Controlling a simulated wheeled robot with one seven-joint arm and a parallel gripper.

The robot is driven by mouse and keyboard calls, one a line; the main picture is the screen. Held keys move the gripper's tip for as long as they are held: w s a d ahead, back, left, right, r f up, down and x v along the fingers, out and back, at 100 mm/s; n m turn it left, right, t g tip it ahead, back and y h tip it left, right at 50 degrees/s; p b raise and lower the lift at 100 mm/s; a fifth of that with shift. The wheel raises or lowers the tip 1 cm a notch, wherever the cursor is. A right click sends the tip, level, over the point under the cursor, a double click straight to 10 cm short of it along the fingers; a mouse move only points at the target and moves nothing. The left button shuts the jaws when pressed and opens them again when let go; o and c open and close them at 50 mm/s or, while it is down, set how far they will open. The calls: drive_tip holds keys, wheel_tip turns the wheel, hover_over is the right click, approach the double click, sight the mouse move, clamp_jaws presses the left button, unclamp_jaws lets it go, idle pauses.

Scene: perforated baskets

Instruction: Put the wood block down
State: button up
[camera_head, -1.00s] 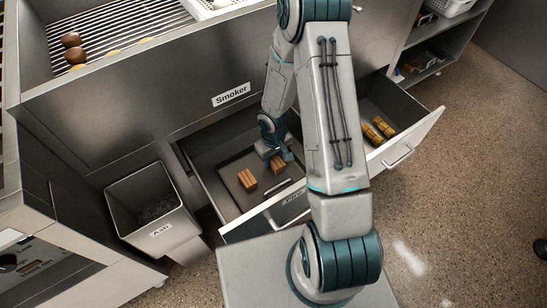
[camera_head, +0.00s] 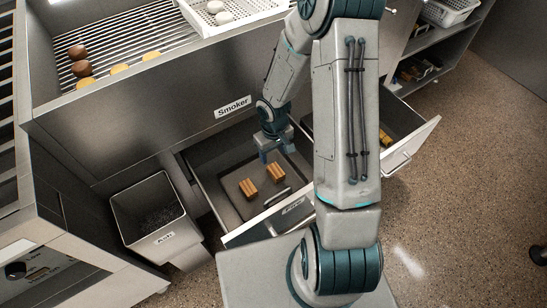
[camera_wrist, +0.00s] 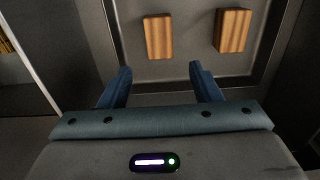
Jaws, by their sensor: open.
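Two striped brown wood blocks lie apart on a dark tray (camera_head: 233,184) inside the open drawer below the smoker. One block (camera_head: 248,188) is on the left, the other (camera_head: 277,172) is on the right, nearer my gripper (camera_head: 276,157). In the wrist view one block (camera_wrist: 158,36) lies straight ahead of my gripper (camera_wrist: 160,78), and the other block (camera_wrist: 233,30) lies to its right. The blue fingers are spread with nothing between them. My gripper is above the back part of the drawer, clear of both blocks.
The drawer's front wall and handle (camera_head: 278,197) stand in front of the tray. A second open drawer (camera_head: 412,140) at right holds yellowish pieces, partly hidden by my arm. An ash bin (camera_head: 155,218) stands left. The smoker grill (camera_head: 110,45) holds food and a white basket (camera_head: 232,14).

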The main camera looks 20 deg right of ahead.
wheel_tip(320, 180, up, 12)
drive_tip(key=s+d+f+m+h, duration=0.1)
drive_tip(key=s+d, duration=0.1)
drive_tip(key=s+a+r+m+t+y, duration=0.1)
drive_tip(key=s+r+m, duration=0.1)
drive_tip(key=s+r, duration=1.1)
wheel_tip(320, 180, up, 3)
drive_tip(key=shift+s+r+m+t, duration=0.1)
drive_tip(key=shift+s+m+t, duration=0.1)
drive_tip(key=shift+m+t, duration=0.1)
drive_tip(key=shift+a, duration=0.1)
